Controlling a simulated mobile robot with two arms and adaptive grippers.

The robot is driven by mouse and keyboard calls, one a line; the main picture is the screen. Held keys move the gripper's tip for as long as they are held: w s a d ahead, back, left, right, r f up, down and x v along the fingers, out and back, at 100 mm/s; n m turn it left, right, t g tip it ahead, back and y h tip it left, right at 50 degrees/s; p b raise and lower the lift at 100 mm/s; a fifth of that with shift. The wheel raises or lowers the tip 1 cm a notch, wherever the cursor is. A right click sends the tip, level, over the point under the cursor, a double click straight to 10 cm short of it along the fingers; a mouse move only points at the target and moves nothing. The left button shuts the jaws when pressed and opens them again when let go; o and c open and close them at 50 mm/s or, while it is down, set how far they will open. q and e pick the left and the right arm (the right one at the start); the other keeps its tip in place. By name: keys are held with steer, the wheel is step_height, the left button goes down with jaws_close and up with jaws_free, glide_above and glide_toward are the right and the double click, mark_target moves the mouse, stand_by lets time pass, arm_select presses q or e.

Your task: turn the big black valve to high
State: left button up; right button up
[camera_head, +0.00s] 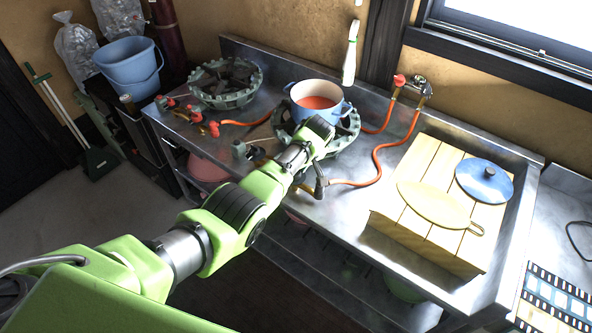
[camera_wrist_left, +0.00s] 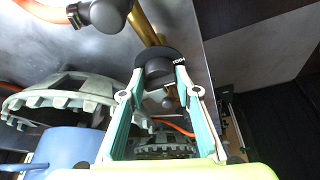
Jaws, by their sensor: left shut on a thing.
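The big black valve (camera_wrist_left: 152,58) is a round dark knob with white lettering on its rim, partly covered by my fingers. It sits on a brass pipe in the left wrist view. My left gripper (camera_wrist_left: 160,74) is shut on the valve, one finger on each side. I cannot read which setting the valve points to. My right gripper does not show.
A blue pot of red liquid (camera_head: 317,103) stands on the right burner (camera_head: 347,128), close to my wrist. An orange hose (camera_head: 378,165) runs nearby. Another burner (camera_head: 225,82) is at the back left. A wooden board (camera_head: 420,240) with lids lies to the right.

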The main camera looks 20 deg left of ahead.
arm_select(q)
steer(key=o, duration=0.7)
steer(key=v, duration=1.2)
steer(key=shift+d, duration=0.1)
